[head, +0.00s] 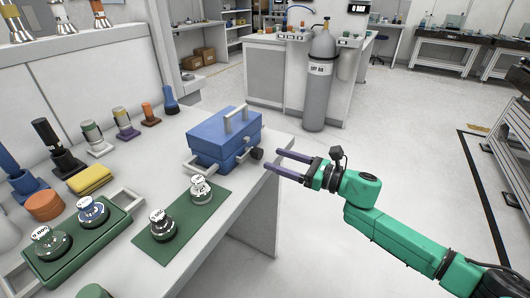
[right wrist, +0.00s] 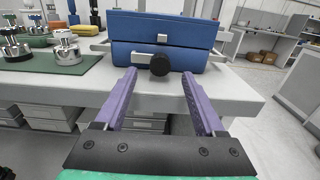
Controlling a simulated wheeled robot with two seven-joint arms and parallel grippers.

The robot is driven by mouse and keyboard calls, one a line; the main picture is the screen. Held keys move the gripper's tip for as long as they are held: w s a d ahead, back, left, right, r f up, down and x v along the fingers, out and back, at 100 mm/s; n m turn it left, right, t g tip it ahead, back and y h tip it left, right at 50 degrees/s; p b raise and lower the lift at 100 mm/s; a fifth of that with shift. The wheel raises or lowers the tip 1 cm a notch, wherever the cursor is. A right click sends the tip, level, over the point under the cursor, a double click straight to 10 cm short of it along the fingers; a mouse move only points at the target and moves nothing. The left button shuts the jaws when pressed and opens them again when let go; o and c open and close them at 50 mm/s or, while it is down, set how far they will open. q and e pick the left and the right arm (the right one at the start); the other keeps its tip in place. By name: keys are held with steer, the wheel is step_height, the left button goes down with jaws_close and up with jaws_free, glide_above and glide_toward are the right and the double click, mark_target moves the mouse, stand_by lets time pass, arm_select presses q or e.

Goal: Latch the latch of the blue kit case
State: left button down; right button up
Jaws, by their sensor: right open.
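The blue kit case (head: 224,138) stands on the white bench near its right edge, lid down, with a grey handle on top. It also shows in the right wrist view (right wrist: 190,35), where a black round knob (right wrist: 159,65) on a grey latch bar (right wrist: 146,58) sticks out of its front. The same knob shows in the head view (head: 256,153). My right gripper (head: 279,162) is open and empty, its purple fingers pointing at the knob. In the right wrist view the fingertips (right wrist: 158,75) lie on either side of the knob, apart from it. My left gripper is not in view.
A green mat (head: 176,240) with metal weights lies left of the case. A green tray (head: 105,238) holds more weights, and a yellow cloth (head: 90,179) lies behind. A grey gas cylinder (head: 320,90) stands on the floor beyond. The floor right of the bench is clear.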

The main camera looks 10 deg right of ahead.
mark_target(261, 153)
steer(key=x, duration=0.5)
steer(key=shift+d, duration=0.1)
jaws_close()
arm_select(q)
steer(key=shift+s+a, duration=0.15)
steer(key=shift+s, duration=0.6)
arm_select(e)
steer(key=shift+m, duration=1.5)
steer(key=shift+m+p, duration=0.45)
steer(key=shift+m, duration=1.35)
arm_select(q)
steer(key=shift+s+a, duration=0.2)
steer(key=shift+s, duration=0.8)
arm_select(e)
steer(key=shift+d+m, duration=0.1)
steer(key=shift+m, duration=0.2)
